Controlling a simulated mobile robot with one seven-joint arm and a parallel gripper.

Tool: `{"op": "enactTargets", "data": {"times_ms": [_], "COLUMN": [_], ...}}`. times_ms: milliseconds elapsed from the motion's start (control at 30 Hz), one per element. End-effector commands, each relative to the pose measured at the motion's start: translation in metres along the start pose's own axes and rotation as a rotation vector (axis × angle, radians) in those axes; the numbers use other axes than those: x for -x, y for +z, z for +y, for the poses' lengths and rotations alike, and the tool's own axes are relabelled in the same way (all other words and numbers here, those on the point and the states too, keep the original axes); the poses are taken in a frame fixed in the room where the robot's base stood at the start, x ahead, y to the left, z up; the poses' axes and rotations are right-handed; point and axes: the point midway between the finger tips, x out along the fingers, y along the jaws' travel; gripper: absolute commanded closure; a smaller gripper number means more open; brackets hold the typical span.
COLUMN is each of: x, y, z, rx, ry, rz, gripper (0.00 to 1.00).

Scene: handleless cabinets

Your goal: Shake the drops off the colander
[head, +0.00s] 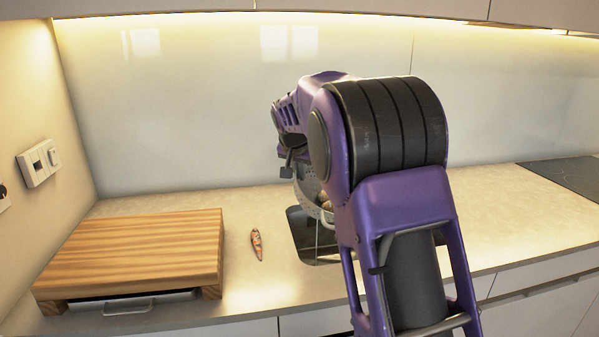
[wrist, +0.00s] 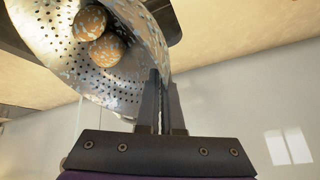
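The colander (wrist: 60,45) is a metal bowl full of small holes, with bluish and pale specks on it. It holds two round brown speckled items (wrist: 105,50). In the head view the colander (head: 309,188) is mostly hidden behind my arm, above the dark sink (head: 300,238). My gripper (wrist: 163,78) has its fingers close together on the colander's rim. The colander hangs in the air, and looks tilted in the wrist view. In the head view my gripper (head: 287,167) is small and partly hidden.
A thick wooden board (head: 140,250) stands at the left of the counter. A small orange patterned object (head: 257,244) lies between board and sink. A dark hob (head: 570,175) is at the far right. Wall sockets (head: 38,163) are at the left; upper cabinets (head: 400,6) hang overhead.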

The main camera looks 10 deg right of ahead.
Motion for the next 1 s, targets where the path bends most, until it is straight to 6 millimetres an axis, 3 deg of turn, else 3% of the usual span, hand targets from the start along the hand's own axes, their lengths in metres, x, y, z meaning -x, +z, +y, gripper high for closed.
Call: {"op": "enactTargets", "data": {"times_ms": [33, 200, 500, 633, 900, 1000], "x": [-0.015, -0.037, -0.035, -0.026, 0.013, 0.015], "y": [0.010, 0.026, 0.024, 0.018, -0.009, -0.011], "z": [0.002, 0.005, 0.005, 0.004, -0.003, -0.003], "rx": [0.001, 0.001, 0.001, 0.000, 0.001, 0.001], "ry": [0.000, -0.001, -0.001, -0.002, -0.001, -0.001], "rz": [0.001, 0.001, 0.002, 0.003, 0.002, 0.001], "gripper": [1.00, 1.00, 1.00, 1.00, 1.00, 1.00]}}
